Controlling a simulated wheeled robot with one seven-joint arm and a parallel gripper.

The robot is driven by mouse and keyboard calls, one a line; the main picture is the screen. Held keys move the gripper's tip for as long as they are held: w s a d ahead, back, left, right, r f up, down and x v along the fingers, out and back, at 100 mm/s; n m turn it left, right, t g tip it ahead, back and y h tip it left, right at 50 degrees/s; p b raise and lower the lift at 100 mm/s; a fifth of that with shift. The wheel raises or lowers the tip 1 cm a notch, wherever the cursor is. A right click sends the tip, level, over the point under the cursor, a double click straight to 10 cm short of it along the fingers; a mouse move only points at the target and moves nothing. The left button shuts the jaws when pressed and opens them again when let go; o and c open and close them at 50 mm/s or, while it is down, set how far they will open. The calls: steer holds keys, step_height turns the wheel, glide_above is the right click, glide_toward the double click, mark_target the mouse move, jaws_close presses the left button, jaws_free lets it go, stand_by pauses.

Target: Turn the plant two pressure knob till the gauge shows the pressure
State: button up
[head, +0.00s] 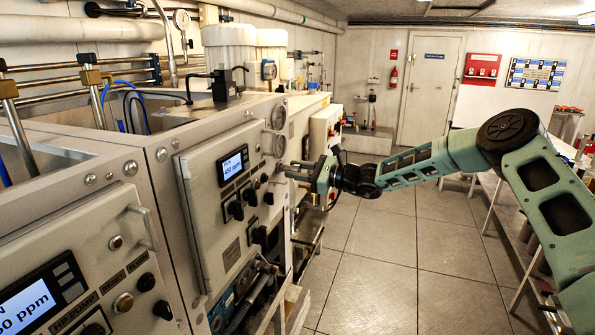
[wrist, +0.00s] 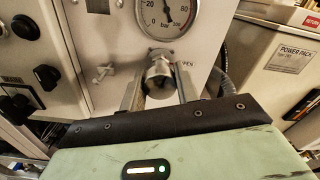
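A metal pressure knob (wrist: 160,70) sticks out of the panel just below a round gauge (wrist: 168,14) in the wrist view. The gauge has a white face marked in bar, and its top is cut off. I cannot read its needle surely. My gripper (wrist: 160,86) has one finger on each side of the knob, with narrow gaps showing, so it looks open around it. In the head view my gripper (head: 303,170) reaches the right edge of the middle cabinet panel. The knob is not clear there.
The middle panel carries a lit display (head: 233,165) and several black switches. A nearer panel with another display (head: 35,305) stands at lower left. The floor (head: 385,245) to the right is clear.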

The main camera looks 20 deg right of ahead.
steer(key=shift+m, duration=0.3)
steer(key=m, duration=0.3)
steer(key=shift+m+p, duration=0.45)
steer(key=shift+m, duration=1.95)
steer(key=o, duration=1)
steer(key=shift+d, duration=0.1)
steer(key=b+v, duration=0.6)
steer(key=v, duration=1.1)
steer(key=shift+s+d, duration=0.1)
